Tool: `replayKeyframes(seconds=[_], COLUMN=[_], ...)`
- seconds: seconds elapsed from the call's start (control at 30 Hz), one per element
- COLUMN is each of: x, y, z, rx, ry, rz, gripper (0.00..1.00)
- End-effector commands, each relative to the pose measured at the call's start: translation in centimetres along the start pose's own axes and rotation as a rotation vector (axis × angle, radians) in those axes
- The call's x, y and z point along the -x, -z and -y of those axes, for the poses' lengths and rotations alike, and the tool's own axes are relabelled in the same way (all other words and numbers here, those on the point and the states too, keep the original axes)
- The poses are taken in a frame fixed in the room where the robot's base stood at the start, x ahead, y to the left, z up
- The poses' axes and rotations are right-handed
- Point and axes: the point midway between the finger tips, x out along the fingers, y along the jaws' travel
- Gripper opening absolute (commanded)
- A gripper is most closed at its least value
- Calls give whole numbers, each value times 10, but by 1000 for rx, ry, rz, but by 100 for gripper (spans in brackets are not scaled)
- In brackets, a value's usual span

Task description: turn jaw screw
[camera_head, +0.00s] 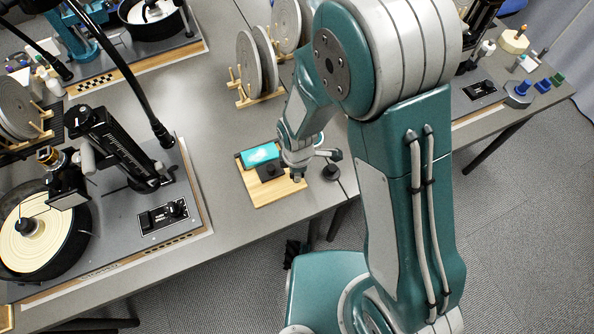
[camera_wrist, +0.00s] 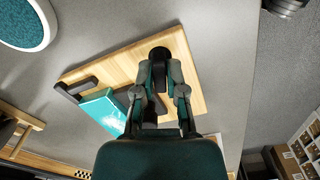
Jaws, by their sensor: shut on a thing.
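A small vise lies on a light wooden board (camera_head: 275,193). Its bright teal block (camera_head: 261,154) sits beside a black part (camera_head: 268,171); the teal block also shows in the wrist view (camera_wrist: 104,110). My gripper (camera_head: 298,174) is at the right part of the board. In the wrist view, my gripper (camera_wrist: 161,76) has its two fingers shut on the black jaw screw knob (camera_wrist: 158,53), near the board's edge. The screw between knob and jaw is mostly hidden by the fingers and my wrist.
Upright grey laps in a wooden rack (camera_head: 250,68) stand behind the board. A faceting machine with a cream lap (camera_head: 35,235) is on the left. The grey table (camera_head: 215,130) is clear around the board, and its front edge is close.

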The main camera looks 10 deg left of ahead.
Motion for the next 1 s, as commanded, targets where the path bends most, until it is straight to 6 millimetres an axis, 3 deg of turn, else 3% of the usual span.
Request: replayKeyframes(seconds=[0.47, 1.0], x=[-1, -1], y=[1, 2], z=[-1, -1], rx=[-98, -570], ry=[-1, -3], rz=[1, -1], gripper=[0, 0])
